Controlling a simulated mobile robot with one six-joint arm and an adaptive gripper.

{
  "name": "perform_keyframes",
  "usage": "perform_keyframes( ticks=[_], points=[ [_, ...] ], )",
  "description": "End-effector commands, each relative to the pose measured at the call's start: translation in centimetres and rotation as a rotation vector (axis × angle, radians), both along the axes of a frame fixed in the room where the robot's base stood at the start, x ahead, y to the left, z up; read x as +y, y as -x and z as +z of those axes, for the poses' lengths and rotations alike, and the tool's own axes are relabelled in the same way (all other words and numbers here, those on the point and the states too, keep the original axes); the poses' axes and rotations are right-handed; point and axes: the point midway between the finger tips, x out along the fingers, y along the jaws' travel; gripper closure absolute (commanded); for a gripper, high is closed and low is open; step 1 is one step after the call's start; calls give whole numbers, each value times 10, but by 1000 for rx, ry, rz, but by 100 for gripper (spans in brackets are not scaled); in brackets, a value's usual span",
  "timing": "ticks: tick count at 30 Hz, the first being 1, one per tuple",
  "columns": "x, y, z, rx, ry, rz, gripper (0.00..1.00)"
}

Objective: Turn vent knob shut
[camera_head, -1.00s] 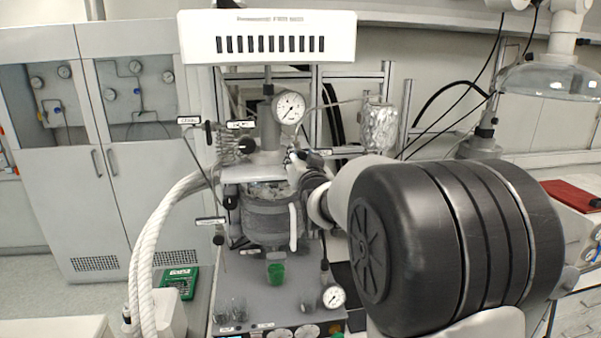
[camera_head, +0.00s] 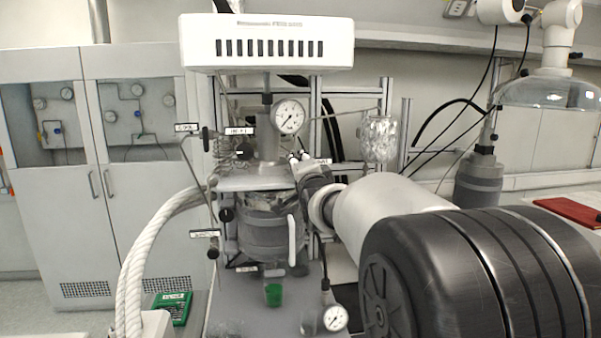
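The pressure reactor (camera_head: 268,225) stands upright on a grey base, with a round gauge (camera_head: 289,117) above its lid. Small black valve knobs with white labels sit around its top, one knob at the left (camera_head: 206,139). A label (camera_head: 322,161) shows on the right side of the head, its text too small to read. My gripper (camera_head: 299,157) reaches in from the right, its tips at the right side of the reactor head beside this label. The tips are small and partly merged with the fittings. No knob can be made out there; my gripper may hide it.
A white box (camera_head: 268,42) with slots hangs above the reactor. A thick white hose (camera_head: 150,240) runs down its left side. A green cup (camera_head: 273,294) and a lower gauge (camera_head: 335,318) are in front.

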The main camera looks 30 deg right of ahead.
Motion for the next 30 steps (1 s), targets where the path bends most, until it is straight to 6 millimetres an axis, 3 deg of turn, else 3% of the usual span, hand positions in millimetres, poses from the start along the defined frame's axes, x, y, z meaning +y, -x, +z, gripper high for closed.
perform_keyframes(
  ticks=[12,28,29,30],
  points=[
    [0,0,0,-51,-169,0,88],
    [0,0,1,-57,-189,0,88],
    [0,0,1,-57,-189,0,63],
    [0,0,1,-57,-189,0,61]
  ],
)
